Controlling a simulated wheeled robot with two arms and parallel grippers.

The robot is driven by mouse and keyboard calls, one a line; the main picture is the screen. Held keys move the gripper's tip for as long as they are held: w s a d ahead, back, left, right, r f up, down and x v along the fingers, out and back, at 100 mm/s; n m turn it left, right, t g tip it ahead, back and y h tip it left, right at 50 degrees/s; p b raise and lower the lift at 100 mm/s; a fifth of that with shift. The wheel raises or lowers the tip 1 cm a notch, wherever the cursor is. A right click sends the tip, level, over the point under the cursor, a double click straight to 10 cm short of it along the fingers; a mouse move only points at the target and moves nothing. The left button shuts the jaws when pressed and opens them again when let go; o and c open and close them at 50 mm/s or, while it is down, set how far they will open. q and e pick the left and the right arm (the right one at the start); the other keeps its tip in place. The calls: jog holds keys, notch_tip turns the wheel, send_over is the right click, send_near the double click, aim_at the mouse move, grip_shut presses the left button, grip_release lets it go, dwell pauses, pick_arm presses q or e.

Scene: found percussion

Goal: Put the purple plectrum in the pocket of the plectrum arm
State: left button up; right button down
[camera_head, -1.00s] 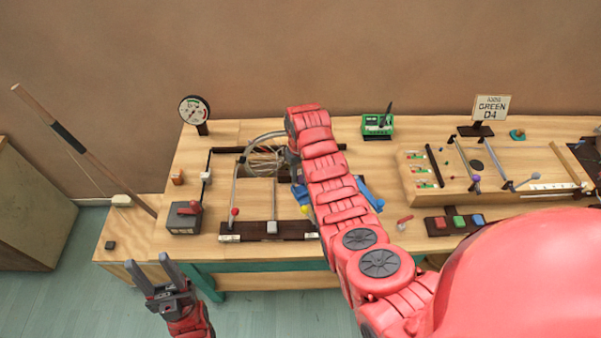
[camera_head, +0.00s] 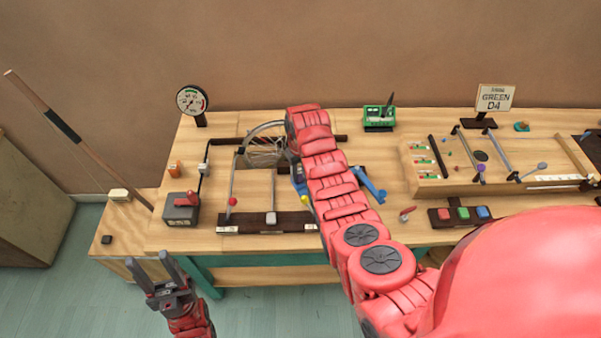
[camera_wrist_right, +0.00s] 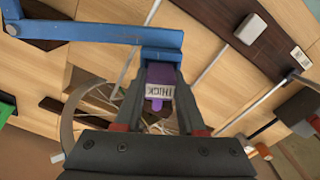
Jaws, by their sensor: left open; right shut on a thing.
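The purple plectrum (camera_wrist_right: 159,74), with a white label reading "THICK", is between the fingers of my right gripper (camera_wrist_right: 161,84) in the right wrist view. The blue plectrum arm (camera_wrist_right: 100,33) runs in from the left, and its blue end block (camera_wrist_right: 162,53) lies directly at the plectrum's far end. I cannot tell whether the plectrum's tip is inside the pocket. In the head view the blue plectrum arm (camera_head: 369,186) shows partly beside my right arm, which hides the right gripper and plectrum. My left gripper (camera_head: 151,263) is open and empty, low in front of the bench.
A spoked wheel (camera_head: 262,152) stands in the bench opening, left of my right arm. A grey box with a red lever (camera_head: 181,208), a dial gauge (camera_head: 192,101) and a green box (camera_head: 379,118) stand around. A wooden board with rods (camera_head: 425,186) is at right.

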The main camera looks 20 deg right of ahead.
jog(key=shift+c, duration=2.1)
grip_release()
jog(key=shift+s+a+f, duration=0.1)
jog(key=shift+s+f, duration=0.6)
jog(key=shift+f, duration=0.1)
jog(key=shift+w+r+b, duration=0.2)
jog(key=shift+b, duration=0.15)
jog(key=r, duration=0.1)
jog(key=r+b, duration=0.1)
jog(key=r, duration=0.2)
jog(key=shift+w+b, duration=0.3)
jog(key=shift+w, duration=0.05)
notch_tip(320, 180, up, 14)
jog(key=p, duration=0.8)
jog(key=shift+r, duration=0.25)
